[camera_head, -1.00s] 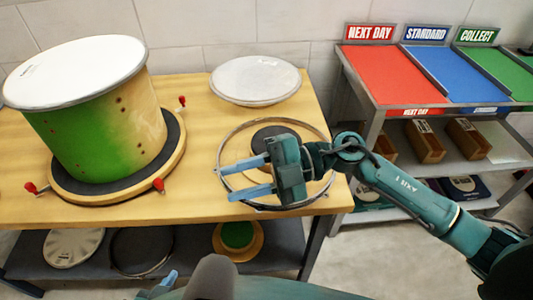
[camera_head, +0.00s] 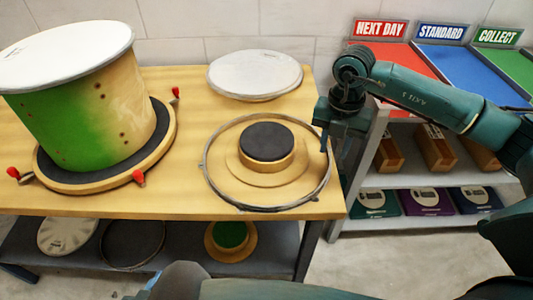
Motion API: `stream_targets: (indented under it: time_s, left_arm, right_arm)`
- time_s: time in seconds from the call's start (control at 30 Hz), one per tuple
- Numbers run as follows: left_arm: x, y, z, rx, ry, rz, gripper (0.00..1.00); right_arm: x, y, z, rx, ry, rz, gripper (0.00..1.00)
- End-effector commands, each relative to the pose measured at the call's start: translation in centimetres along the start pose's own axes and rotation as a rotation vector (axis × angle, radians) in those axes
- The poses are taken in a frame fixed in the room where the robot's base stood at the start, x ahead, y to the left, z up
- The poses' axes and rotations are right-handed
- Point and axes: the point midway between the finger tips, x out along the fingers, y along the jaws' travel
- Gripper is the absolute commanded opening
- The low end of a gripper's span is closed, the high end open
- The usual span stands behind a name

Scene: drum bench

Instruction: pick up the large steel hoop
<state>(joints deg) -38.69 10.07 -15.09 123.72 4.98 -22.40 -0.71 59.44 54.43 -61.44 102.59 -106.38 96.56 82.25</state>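The large steel hoop (camera_head: 268,208) is a thin grey ring lying flat on the wooden bench. It lies around a stepped round wooden block with a dark top (camera_head: 267,142) and does not seem to be held. My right gripper (camera_head: 325,143) hangs pointing down by the hoop's right rim, at the bench's right edge. A blue finger shows, but the view does not settle the gap between the fingers or any contact with the rim. A blue tip of what looks like my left gripper (camera_head: 150,284) shows at the bottom edge, mostly cut off.
A green and natural drum (camera_head: 90,120) stands on a round base with red knobs at the left. A white drumhead (camera_head: 254,74) lies behind the hoop. A lower shelf holds a second, dark hoop (camera_head: 133,265). A rack with coloured bays (camera_head: 460,75) stands at the right.

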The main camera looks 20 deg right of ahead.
Motion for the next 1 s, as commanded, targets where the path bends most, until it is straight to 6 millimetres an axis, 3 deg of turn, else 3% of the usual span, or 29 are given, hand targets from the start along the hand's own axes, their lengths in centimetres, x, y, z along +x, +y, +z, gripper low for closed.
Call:
stream_targets:
  time_s: [0.6, 0.87, 1.0]
  left_arm:
    - [-0.2, -0.2, 0.3, 0.013, -0.02, -0.009, 0.36]
    - [-0.2, -0.2, 0.3, 0.014, -0.019, -0.009, 0.36]
    - [-0.2, -0.2, 0.3, 0.014, -0.019, -0.008, 0.36]
  right_arm:
    - [7.0, -0.1, -0.1, -0.003, 0.002, 0.002, 0.33]
    - [7.4, -0.1, 0.0, -0.003, 0.002, 0.003, 0.33]
    - [7.4, -0.1, 0.0, -0.002, 0.002, 0.003, 0.23]
